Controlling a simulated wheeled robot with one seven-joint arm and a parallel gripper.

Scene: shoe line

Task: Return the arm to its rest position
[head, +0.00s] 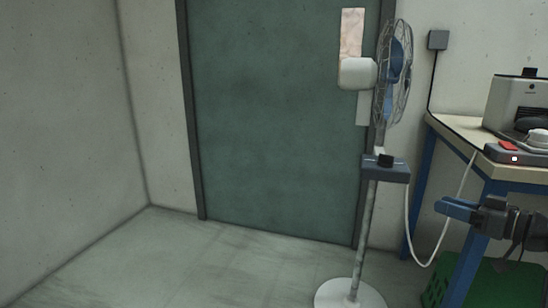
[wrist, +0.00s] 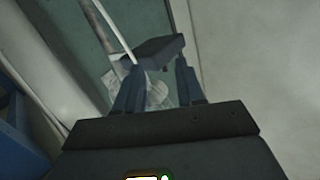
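My gripper (head: 446,208) is at the right of the head view, in front of the workbench's legs and below its top. Its two blue fingers are apart with nothing held between them. In the wrist view my gripper (wrist: 158,85) also shows spread fingers. Beyond the fingertips the fan's dark control box (wrist: 155,50) appears, apart from them as far as I can tell. Most of my arm is outside the head view.
A standing fan (head: 366,215) with a round white base is left of my gripper. A white cable (head: 447,222) hangs between fan and workbench (head: 461,128). A green crate (head: 517,283) is under the bench. Floor (head: 190,260) before the closed door (head: 275,120) is clear.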

